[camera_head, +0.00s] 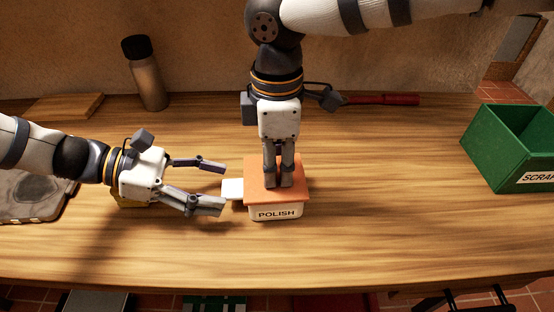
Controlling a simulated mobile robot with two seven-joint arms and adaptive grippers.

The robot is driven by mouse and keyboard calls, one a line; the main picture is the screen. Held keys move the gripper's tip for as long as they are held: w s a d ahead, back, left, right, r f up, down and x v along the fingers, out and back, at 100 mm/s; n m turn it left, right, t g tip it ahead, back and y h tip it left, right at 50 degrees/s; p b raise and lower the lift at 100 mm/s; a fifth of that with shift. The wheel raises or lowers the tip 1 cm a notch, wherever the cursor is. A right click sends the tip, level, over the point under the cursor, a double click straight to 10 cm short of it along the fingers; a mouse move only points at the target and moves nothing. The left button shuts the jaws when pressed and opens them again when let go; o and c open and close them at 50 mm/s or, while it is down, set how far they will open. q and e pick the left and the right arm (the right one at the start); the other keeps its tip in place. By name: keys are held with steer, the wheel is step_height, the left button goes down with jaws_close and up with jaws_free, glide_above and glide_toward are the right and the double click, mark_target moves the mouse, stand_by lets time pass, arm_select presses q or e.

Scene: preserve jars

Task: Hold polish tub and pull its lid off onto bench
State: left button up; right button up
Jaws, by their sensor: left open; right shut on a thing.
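The polish tub (277,213) is a small white box with a "POLISH" label, standing upright on the wooden bench (380,240). Its flat orange lid (258,195) sits on top of it. A pale tab (232,189) sticks out at the tub's left side. My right gripper (278,183) points down from above and is shut at the middle of the lid; what its fingertips grip is hidden by the fingers. My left gripper (223,187) lies low to the left of the tub. Its fingers are open and point right at the tab, with nothing held between them.
A green "SCRAP" crate (493,150) stands at the right. A dark-capped bottle (148,82), a wooden board (64,107) and a red-handled tool (388,99) are at the back. A grey tray-like thing (30,195) lies at the left. The bench right of the tub is clear.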

stand_by(0.6)
arm_select(q)
steer(key=shift+x, duration=0.85)
steer(key=shift+c, duration=0.2)
jaws_close()
steer(key=shift+f, duration=0.1)
arm_select(e)
steer(key=o, duration=0.6)
steer(key=shift+c, duration=0.2)
jaws_close()
steer(key=shift+r, duration=0.15)
